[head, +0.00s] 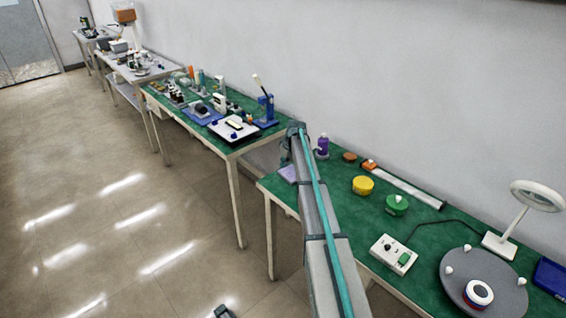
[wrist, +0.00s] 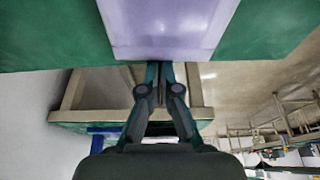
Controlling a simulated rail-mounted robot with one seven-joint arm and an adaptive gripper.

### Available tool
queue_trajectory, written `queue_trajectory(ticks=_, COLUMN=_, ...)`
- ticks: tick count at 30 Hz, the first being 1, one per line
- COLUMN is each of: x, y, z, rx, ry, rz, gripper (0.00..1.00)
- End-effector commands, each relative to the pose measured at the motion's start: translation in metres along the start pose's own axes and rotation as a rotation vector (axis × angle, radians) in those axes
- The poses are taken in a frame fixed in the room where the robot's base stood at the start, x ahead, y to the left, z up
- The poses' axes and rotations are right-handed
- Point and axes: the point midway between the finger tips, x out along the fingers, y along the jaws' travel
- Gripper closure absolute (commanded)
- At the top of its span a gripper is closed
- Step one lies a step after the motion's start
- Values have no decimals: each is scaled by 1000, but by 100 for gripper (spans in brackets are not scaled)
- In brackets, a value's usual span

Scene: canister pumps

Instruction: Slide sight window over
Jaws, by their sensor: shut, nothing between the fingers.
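A flat lavender piece (wrist: 165,25) lies on the green tabletop at the top middle of the wrist view, cut off by the frame. It also shows at the table's left end in the head view (head: 288,173), partly behind my arm. No part is clearly recognisable as the sight window, and I cannot tell whether the lavender piece is it. My gripper (wrist: 159,68) is shut and empty. Its fingertips appear at the lavender piece's near edge; I cannot tell whether they touch it.
On the near green table (head: 340,225) stand a purple bottle (head: 322,147), yellow (head: 363,185) and green (head: 397,204) round pieces, a switch box (head: 394,254), a grey turntable (head: 455,290) and a ring lamp (head: 537,196). A gap separates it from the cluttered table (head: 228,143) beyond.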

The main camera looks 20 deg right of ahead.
Motion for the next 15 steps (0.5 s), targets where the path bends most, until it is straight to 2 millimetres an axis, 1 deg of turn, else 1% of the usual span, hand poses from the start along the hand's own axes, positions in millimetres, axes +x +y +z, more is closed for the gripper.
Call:
queue_trajectory(ticks=5, x=0, y=0, z=3, rx=0, ry=0, rz=0, gripper=100)
queue_trajectory(ticks=8, x=-4, y=-1, z=17, rx=1, ry=0, rz=0, gripper=100)
queue_trajectory(ticks=11, x=-11, y=-2, z=42, rx=2, ry=1, rz=2, gripper=100)
queue_trajectory(ticks=15, x=-25, y=-3, z=83, rx=2, ry=0, rz=1, gripper=100)
